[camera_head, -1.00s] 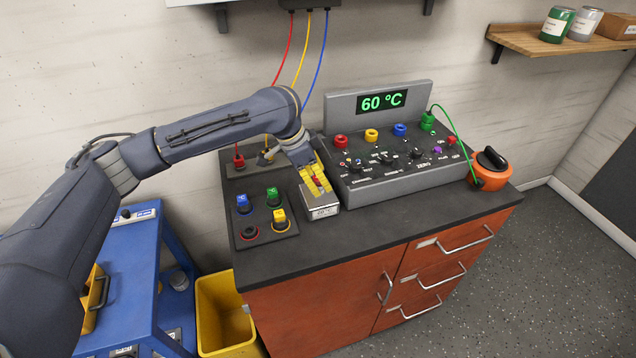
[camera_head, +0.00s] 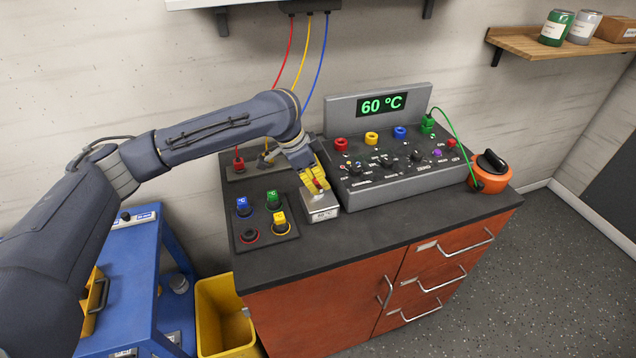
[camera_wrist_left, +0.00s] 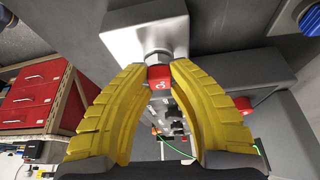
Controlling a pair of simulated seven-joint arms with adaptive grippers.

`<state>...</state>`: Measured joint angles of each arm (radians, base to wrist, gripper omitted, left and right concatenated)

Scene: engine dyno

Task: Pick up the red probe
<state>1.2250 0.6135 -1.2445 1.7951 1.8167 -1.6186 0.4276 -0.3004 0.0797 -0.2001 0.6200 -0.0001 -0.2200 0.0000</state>
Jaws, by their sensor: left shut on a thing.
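The red probe (camera_wrist_left: 159,77) sits between the yellow fingers of my left gripper (camera_wrist_left: 158,80) in the left wrist view, with its threaded metal part going towards a light grey block. In the head view my left gripper (camera_head: 314,182) is shut on the probe at the top of the small metal block (camera_head: 321,209) labelled with a temperature. Only a bit of the probe's red shows there between the fingers. I cannot tell whether the probe still sits in the block. My right gripper is not in view.
A black holder plate (camera_head: 264,229) with blue, green and yellow probes lies left of the block. The grey console (camera_head: 400,170) with colored sockets and a 60 °C display (camera_head: 381,104) stands close on the right. An orange round container (camera_head: 489,172) is at the far right.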

